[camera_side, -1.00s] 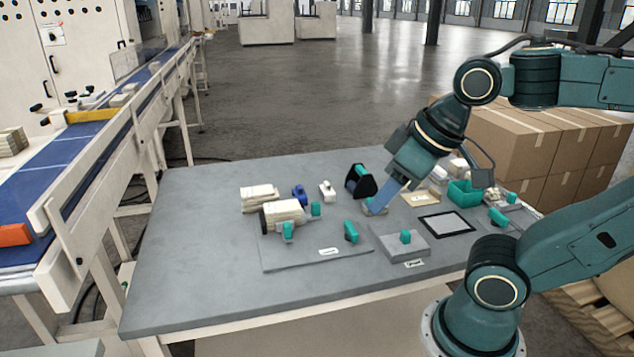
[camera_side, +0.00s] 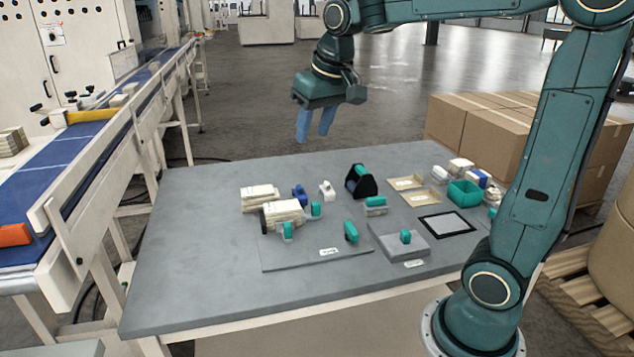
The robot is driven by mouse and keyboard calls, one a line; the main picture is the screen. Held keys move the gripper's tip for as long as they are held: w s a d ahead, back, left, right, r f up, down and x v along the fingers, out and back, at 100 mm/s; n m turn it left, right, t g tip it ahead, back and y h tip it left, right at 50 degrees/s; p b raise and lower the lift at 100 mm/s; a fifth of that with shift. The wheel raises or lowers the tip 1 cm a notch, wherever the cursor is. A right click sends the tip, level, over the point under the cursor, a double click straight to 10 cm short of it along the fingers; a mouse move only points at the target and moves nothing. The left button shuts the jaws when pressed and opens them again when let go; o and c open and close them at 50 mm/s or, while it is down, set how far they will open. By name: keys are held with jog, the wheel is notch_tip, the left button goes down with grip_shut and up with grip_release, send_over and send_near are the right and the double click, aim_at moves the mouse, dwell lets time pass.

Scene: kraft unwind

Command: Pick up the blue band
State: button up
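A small blue item (camera_side: 299,196) stands on the grey table between a stack of pale pads and a small white item. I cannot tell for sure whether it is the blue band. Another bit of blue shows on a white block (camera_side: 479,178) at the table's right, and dark blue shows inside a black holder with a teal top (camera_side: 360,181). My gripper (camera_side: 314,138) hangs high above the table's back edge, with its two blue fingers apart and nothing between them. It touches nothing.
Pale pads (camera_side: 260,192) and a cream roll (camera_side: 283,212) lie on the left. A teal tray (camera_side: 465,193), a black-framed pad (camera_side: 447,223) and a grey block with a teal knob (camera_side: 399,243) are on the right. The table's (camera_side: 190,260) left part is clear.

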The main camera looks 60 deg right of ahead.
jog(key=w+d+f+m+g, duration=0.1)
jog(key=w+d+f+m, duration=0.3)
jog(key=w+d, duration=0.65)
jog(key=m+g, duration=0.1)
jog(key=g, duration=0.1)
send_over(299, 187)
jog(key=s, duration=0.1)
notch_tip(299, 187, down, 13)
jog(key=shift+s+a, duration=0.1)
jog(key=shift+a, duration=0.2)
jog(key=shift+w+d+f, duration=0.1)
jog(key=shift+w+f, duration=0.05)
jog(key=shift+f, duration=1.25)
jog(key=shift+w+d+f, duration=0.1)
jog(key=shift+f, duration=1.3)
jog(key=shift+w+d+f, duration=0.1)
jog(key=shift+w+f, duration=0.05)
jog(key=shift+f, duration=1.25)
jog(key=shift+w+d+f, duration=0.1)
jog(key=shift+w+f, duration=0.05)
jog(key=shift+f, duration=1.15)
jog(key=shift+w+d+f, duration=0.1)
jog(key=shift+f, duration=1.15)
jog(key=c, duration=0.7)
